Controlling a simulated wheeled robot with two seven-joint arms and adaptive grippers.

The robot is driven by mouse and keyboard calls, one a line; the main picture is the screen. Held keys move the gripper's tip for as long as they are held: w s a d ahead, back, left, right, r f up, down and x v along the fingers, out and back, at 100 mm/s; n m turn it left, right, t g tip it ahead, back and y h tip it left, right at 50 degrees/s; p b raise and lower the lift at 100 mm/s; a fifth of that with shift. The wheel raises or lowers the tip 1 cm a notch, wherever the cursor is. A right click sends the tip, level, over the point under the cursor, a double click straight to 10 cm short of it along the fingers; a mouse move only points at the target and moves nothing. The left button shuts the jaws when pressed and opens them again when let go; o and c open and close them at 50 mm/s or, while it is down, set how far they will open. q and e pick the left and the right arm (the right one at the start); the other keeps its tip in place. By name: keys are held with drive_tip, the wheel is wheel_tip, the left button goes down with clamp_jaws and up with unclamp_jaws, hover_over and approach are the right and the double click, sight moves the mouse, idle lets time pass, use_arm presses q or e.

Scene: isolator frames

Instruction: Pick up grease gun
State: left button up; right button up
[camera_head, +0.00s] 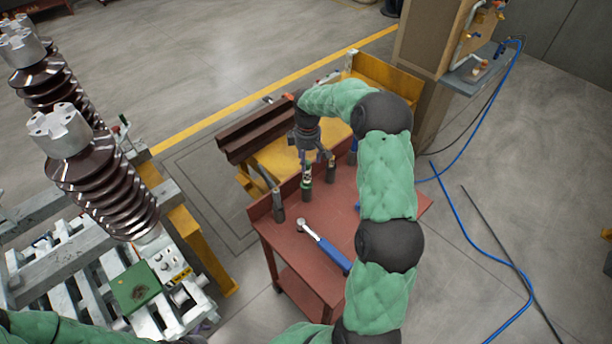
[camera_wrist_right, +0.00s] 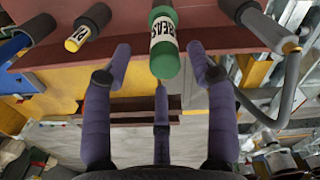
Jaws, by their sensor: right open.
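The grease gun is a green cylinder with a white printed label (camera_head: 307,183), standing near the far edge of the red cart (camera_head: 305,216). In the right wrist view the grease gun (camera_wrist_right: 165,58) is at the top centre, its label partly readable. My right gripper (camera_head: 316,160) is above it, fingers pointing down. In the wrist view its fingers (camera_wrist_right: 160,66) are spread, one on each side of the grease gun and a third below, with gaps visible. It appears empty. My left gripper is not in view.
On the cart, dark cylindrical tools stand to the left (camera_head: 278,205) and right (camera_head: 331,170) of the grease gun. A blue-handled ratchet (camera_head: 325,247) lies nearer. Brown beams (camera_head: 255,130) and a yellow frame lie behind. Ribbed insulators (camera_head: 105,185) stand left.

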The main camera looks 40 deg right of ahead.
sight(307, 172)
drive_tip(key=shift+f, duration=0.85)
drive_tip(key=f, duration=0.2)
drive_tip(key=f+b, duration=0.1)
drive_tip(key=f, duration=0.2)
drive_tip(key=shift+s+a, duration=0.1)
drive_tip(key=shift+a, duration=0.1)
clamp_jaws()
